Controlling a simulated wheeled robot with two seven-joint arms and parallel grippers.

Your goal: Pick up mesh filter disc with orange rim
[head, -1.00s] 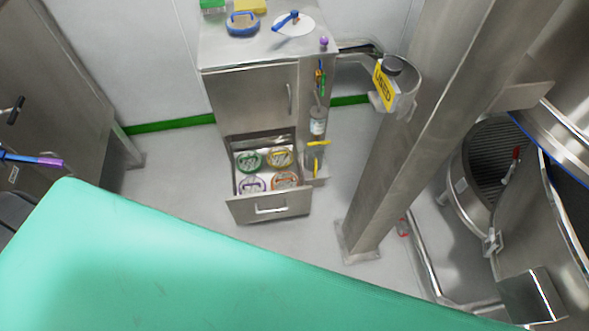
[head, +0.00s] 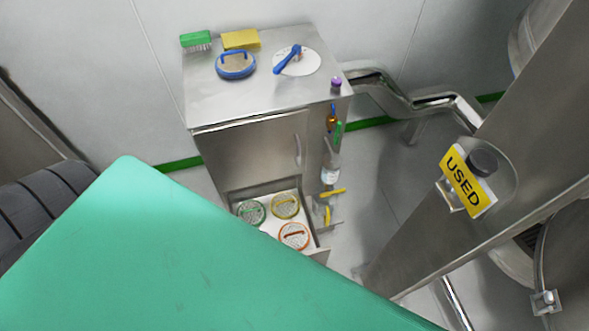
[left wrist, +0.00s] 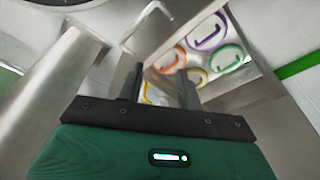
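The mesh filter disc with orange rim (head: 294,236) lies in the open drawer (head: 322,256) of a steel cabinet, front right of the discs there. It also shows in the left wrist view (left wrist: 171,61), just beyond and between my fingertips. My left gripper (left wrist: 160,78) is open and empty, with its two dark fingers apart and pointing towards the drawer. I cannot tell the exact distance to the disc. Neither gripper shows in the head view, where the drawer's front left part is hidden.
A green-rimmed disc (head: 251,213) and a yellow-rimmed disc (head: 285,206) lie beside it. A purple-rimmed disc (left wrist: 207,32) shows only in the wrist view. A steel column with a USED sign (head: 468,182) stands right.

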